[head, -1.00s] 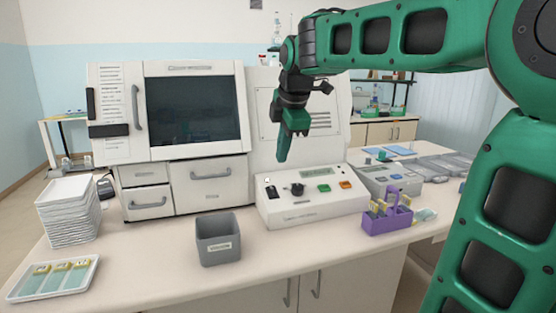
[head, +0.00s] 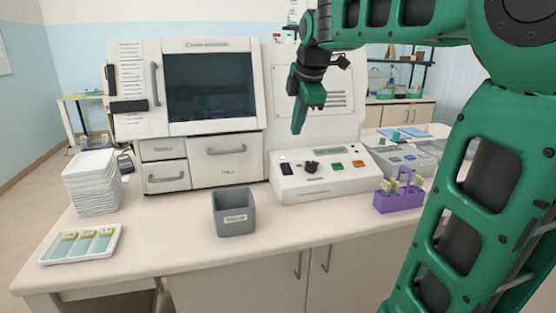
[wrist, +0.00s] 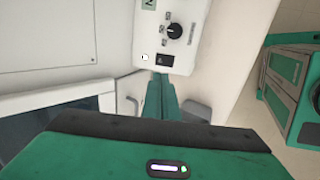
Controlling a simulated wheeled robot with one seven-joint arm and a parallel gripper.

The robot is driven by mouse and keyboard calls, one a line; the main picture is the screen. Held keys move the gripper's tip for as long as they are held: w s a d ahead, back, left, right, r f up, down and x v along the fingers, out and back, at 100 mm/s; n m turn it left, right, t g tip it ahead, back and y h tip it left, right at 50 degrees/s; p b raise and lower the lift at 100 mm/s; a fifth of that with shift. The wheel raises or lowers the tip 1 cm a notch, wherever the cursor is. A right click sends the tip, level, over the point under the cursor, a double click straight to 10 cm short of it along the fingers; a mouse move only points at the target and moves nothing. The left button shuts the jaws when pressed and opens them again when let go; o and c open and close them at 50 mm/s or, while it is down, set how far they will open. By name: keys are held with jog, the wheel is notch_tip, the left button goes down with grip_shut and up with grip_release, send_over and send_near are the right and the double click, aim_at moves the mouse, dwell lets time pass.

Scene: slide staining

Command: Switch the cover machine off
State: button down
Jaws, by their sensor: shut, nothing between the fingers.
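The cover machine is the large off-white cabinet (head: 190,158) with a dark window, at the back left of the bench. A white control box (head: 325,190) stands at its right front, with a black rocker switch (head: 285,169), a black knob (head: 310,167) and green and orange buttons. My gripper (head: 298,131) is shut and empty, pointing down above the box's left end, apart from it. In the wrist view the fingers (wrist: 160,85) end close to the rocker switch (wrist: 165,60) in the picture. Which way the rocker is tipped is too small to tell.
A grey bin (head: 234,222) stands in front of the cabinet. A purple slide rack (head: 399,202) and a grey device (head: 408,157) are right of the box. A tray stack (head: 92,195) and slide tray (head: 57,252) lie left. The front bench strip is clear.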

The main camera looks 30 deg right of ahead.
jog(key=shift+a, duration=0.15)
send_near(286, 165)
jog(key=x, duration=0.6)
jog(key=shift+w+f, duration=0.15)
jog(key=shift+f, duration=0.1)
dwell(0.4)
